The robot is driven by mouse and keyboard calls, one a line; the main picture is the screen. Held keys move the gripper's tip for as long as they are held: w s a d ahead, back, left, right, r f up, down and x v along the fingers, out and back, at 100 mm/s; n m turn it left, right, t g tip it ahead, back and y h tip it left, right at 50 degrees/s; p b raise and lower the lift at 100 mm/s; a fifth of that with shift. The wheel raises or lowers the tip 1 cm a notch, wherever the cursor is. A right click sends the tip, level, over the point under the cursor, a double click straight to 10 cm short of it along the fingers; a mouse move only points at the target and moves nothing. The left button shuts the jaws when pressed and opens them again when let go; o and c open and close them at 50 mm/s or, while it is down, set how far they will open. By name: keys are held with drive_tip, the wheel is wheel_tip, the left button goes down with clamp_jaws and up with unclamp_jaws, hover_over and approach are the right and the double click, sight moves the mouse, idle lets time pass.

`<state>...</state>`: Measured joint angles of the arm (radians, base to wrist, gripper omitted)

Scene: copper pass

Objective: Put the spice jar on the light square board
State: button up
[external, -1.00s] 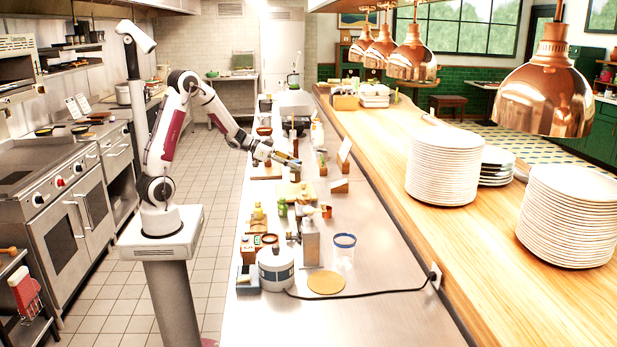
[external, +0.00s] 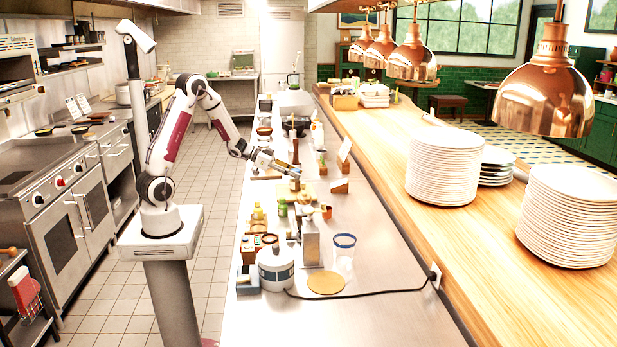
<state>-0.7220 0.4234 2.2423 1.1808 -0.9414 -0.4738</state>
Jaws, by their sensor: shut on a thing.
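My gripper (external: 295,171) is over the middle of the steel counter, tilted down to the right. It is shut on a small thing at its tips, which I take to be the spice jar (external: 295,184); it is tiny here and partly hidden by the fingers. The light square board (external: 309,189) lies on the counter just below the gripper, partly covered from view. I cannot tell whether the jar touches the board.
Small bottles (external: 282,207) and a metal dispenser (external: 311,243) stand nearer on the counter (external: 375,310). A card holder (external: 339,186) stands right of the gripper, and a dark wooden mill (external: 295,150) behind it. A black cable crosses the front.

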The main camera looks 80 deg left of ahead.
drive_tip(key=o, duration=1.2)
drive_tip(key=shift+r, duration=0.1)
drive_tip(key=shift+s, duration=0.1)
drive_tip(key=shift+v, duration=5.95)
